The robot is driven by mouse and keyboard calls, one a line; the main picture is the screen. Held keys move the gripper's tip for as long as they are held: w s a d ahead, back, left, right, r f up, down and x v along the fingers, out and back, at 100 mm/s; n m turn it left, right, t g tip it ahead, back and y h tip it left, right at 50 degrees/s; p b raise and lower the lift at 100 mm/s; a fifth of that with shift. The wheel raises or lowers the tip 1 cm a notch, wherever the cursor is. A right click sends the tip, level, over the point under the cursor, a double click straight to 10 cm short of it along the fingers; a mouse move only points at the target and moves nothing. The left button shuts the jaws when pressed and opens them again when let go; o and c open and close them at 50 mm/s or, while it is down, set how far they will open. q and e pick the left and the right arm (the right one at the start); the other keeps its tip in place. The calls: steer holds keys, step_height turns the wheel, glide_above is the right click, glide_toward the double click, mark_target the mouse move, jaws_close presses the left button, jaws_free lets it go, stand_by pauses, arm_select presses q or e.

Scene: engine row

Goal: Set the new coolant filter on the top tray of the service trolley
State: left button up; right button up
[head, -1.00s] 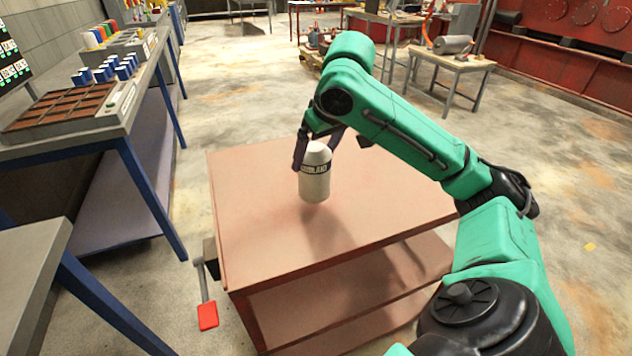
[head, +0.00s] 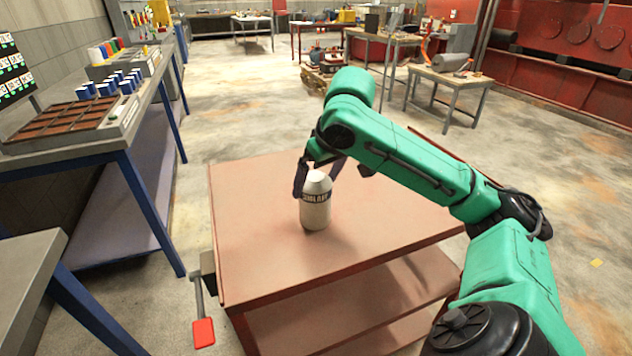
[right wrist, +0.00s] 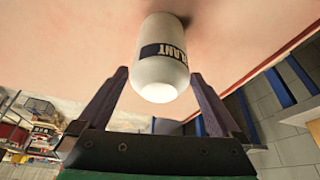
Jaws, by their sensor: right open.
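The coolant filter (head: 315,203), a white canister with a dark label band, stands upright on the top tray (head: 255,255) of the service trolley. It shows no visible gap beneath it. My right gripper (head: 320,172) is at the filter's upper part, its dark fingers to either side. In the right wrist view the open fingers (right wrist: 160,75) have the filter (right wrist: 162,65) between and beyond their tips, with gaps visible at its sides. The filter's base meets the pinkish tray surface (right wrist: 75,40) there. My left gripper is not in view.
The trolley top is otherwise clear. A red-ended lever (head: 203,332) hangs at its near left corner. A blue-legged bench (head: 70,150) with a brown sectioned tray (head: 60,118) and small blue-and-white items stands left. A small table (head: 450,78) stands behind on open floor.

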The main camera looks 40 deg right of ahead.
steer(key=p+v, duration=0.3)
steer(key=v, duration=0.8)
steer(key=shift+s+r, duration=0.1)
steer(key=shift+r, duration=0.1)
